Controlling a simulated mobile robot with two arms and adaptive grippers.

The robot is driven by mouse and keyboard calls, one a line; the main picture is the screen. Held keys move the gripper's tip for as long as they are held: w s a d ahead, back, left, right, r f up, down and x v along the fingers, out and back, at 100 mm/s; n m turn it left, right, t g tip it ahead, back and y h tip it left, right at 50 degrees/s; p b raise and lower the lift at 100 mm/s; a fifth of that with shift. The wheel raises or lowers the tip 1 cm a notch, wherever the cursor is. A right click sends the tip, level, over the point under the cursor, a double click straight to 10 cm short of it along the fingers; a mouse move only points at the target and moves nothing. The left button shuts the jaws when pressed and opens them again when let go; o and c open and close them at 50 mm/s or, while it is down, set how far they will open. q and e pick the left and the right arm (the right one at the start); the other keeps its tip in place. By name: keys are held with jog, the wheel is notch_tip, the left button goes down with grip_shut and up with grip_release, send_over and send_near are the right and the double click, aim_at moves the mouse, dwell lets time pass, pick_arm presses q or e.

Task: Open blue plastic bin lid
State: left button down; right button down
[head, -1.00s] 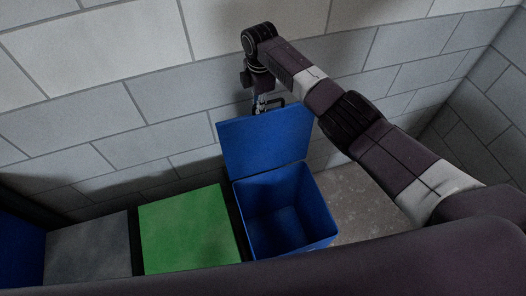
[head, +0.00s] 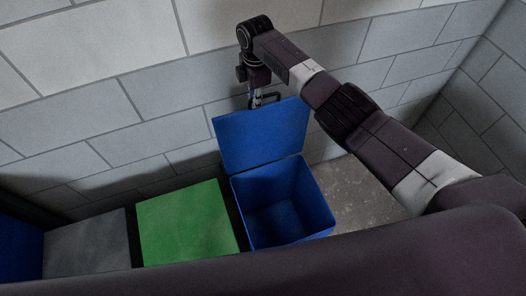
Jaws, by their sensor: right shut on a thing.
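The blue plastic bin (head: 304,205) stands against the block wall with its mouth open, and its inside looks empty. Its blue lid (head: 262,138) is swung up and back, standing steeply on the wall side of the bin. A dark handle (head: 270,97) shows at the lid's top edge. My right gripper (head: 257,101) reaches down from above to this handle and is shut on it; the fingertips are small and partly hidden behind the lid's edge. My left gripper is not in view.
To the left of the bin stand a bin with a green lid (head: 185,222), one with a grey lid (head: 88,248) and another blue one (head: 20,245), all closed. The block wall (head: 150,95) is close behind. Bare floor (head: 362,195) lies to the right.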

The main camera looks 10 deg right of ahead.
jog(key=shift+a+r, duration=0.1)
jog(key=shift+a, duration=0.3)
dwell(0.3)
jog(key=c, duration=2.3)
grip_release()
jog(key=shift+d, duration=0.1)
jog(key=shift+s, duration=0.1)
jog(key=shift+r, duration=0.85)
jog(key=r, duration=0.3)
jog(key=shift+s+r, duration=0.2)
jog(key=shift+r, duration=0.15)
jog(key=shift+d+r, duration=0.15)
jog(key=shift+r, duration=1.1)
jog(key=shift+s, duration=0.1)
jog(key=shift+d, duration=0.1)
